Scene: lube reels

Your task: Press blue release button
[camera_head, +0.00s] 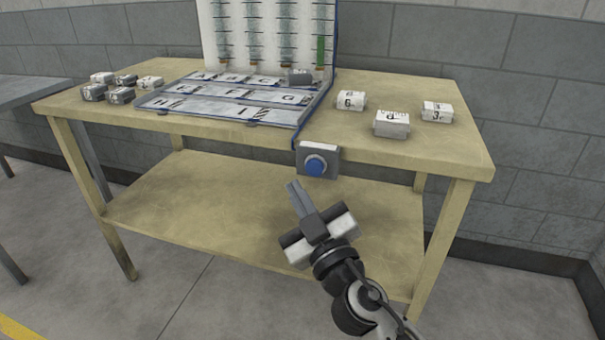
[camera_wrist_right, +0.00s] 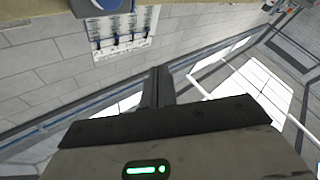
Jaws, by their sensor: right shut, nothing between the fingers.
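The blue release button (camera_head: 316,165) sits on a grey box (camera_head: 331,158) fixed to the front edge of the table. My right gripper (camera_head: 295,187) is shut and empty, below and slightly left of the button, with its fingers pointing up toward the table edge. A gap shows between the fingertips and the button. In the right wrist view the shut fingers (camera_wrist_right: 158,75) point up the picture, and part of the blue button (camera_wrist_right: 108,3) shows at the top edge. My left gripper is not in view.
The wooden table (camera_head: 250,138) holds a rack panel (camera_head: 265,35) with vertical reels and lettered trays (camera_head: 225,95). Labelled blocks lie to the left (camera_head: 122,95) and right (camera_head: 391,123). A lower shelf (camera_head: 210,205) lies behind my right gripper. The space before the button is clear.

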